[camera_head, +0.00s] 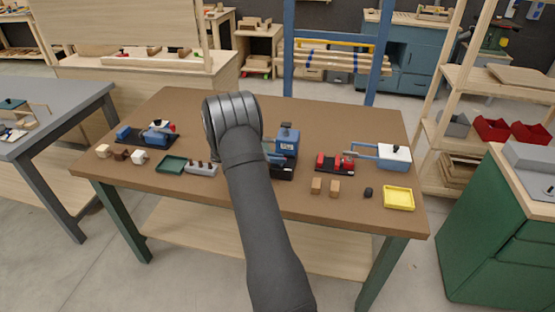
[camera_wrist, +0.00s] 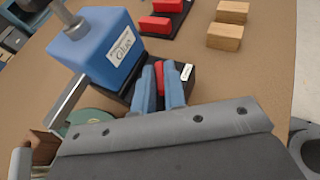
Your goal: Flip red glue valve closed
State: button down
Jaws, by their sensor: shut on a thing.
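The blue glue box (camera_wrist: 98,47), with a white label reading "Glue", stands on a black base (camera_wrist: 205,85). It also shows in the head view (camera_head: 287,143), just right of my arm. The red glue valve (camera_wrist: 160,78) is beside the box, above the base, in the wrist view. My gripper (camera_wrist: 159,72) has its two blue fingers on either side of the red valve and is shut on it. In the head view my arm mostly hides the gripper and the valve. The valve's exact angle is hard to tell.
Two wooden blocks (camera_wrist: 229,25) and a red fixture (camera_head: 335,163) sit right of the glue station. A yellow tray (camera_head: 398,197) and a blue-and-white box (camera_head: 394,157) are farther right. A green tray (camera_head: 171,165) lies on the left. The table's back middle is clear.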

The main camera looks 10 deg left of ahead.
jog(key=m+g, duration=0.2)
jog(key=m+g+h, duration=0.1)
jog(key=m+g, duration=0.1)
jog(key=m+g+h, duration=0.1)
jog(key=m+g, duration=0.1)
jog(key=g, duration=0.1)
jog(key=shift+w+a, duration=0.15)
jog(key=shift+w, duration=0.25)
jog(key=shift+m, duration=0.3)
jog(key=c, duration=1.5)
grip_release()
jog(key=shift+a, duration=0.1)
jog(key=v, duration=0.7)
jog(key=shift+w+a+r, duration=0.1)
jog(key=shift+a, duration=0.1)
jog(key=shift+d, duration=0.15)
